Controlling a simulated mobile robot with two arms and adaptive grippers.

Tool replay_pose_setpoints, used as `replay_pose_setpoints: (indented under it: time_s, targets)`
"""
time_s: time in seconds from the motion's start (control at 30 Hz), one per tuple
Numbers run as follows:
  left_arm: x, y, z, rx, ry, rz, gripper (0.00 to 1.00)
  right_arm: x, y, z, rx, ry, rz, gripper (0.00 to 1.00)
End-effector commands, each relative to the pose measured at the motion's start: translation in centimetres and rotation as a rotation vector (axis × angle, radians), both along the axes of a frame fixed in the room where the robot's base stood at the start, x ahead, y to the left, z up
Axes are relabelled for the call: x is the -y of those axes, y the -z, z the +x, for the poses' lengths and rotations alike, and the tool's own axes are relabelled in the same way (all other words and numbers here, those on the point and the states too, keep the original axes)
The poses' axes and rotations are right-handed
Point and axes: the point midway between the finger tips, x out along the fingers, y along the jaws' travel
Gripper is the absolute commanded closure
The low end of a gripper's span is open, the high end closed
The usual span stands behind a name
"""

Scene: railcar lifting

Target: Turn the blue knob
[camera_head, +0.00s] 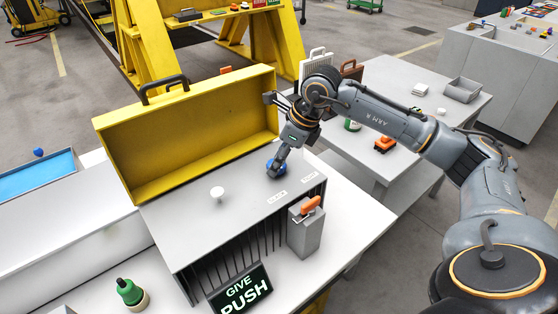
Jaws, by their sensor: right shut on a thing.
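The blue knob (270,166) sits on top of a grey control box (180,230), near its back right part. My right gripper (275,173) reaches down from the upper right and is shut on the blue knob. The fingers cover part of the knob, so its turn angle is hard to see. My left gripper is not in view.
A yellow lid (190,132) stands open behind the box. A white knob (218,193), an orange-handled switch (310,205), a dark sign (240,290) and a green-topped object (128,291) are near. A side table (405,135) stands right.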

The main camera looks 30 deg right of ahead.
Motion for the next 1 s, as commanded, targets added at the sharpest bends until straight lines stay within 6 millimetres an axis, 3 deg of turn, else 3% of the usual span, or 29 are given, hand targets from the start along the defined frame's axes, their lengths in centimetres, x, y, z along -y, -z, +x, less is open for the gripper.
replay_pose_setpoints:
  time_s: [0.33, 0.37, 0.47, 0.8, 1.0]
  targets:
    - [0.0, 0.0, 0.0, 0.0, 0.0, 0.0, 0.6, 0.0, -0.1, 0.0, 0.002, 0.004, -0.001, 0.87]
    - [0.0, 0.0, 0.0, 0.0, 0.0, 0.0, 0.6, 0.0, -0.1, 0.0, 0.002, 0.004, -0.001, 0.52]
    - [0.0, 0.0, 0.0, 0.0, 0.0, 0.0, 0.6, 0.0, -0.1, 0.0, 0.001, 0.004, 0.0, 0.33]
    - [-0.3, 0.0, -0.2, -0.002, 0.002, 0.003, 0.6, 0.1, -0.2, 0.0, 0.001, 0.003, -0.001, 0.33]
    - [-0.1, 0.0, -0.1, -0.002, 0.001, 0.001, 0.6, 0.7, -2.6, -0.7, 0.004, 0.004, -0.002, 0.33]
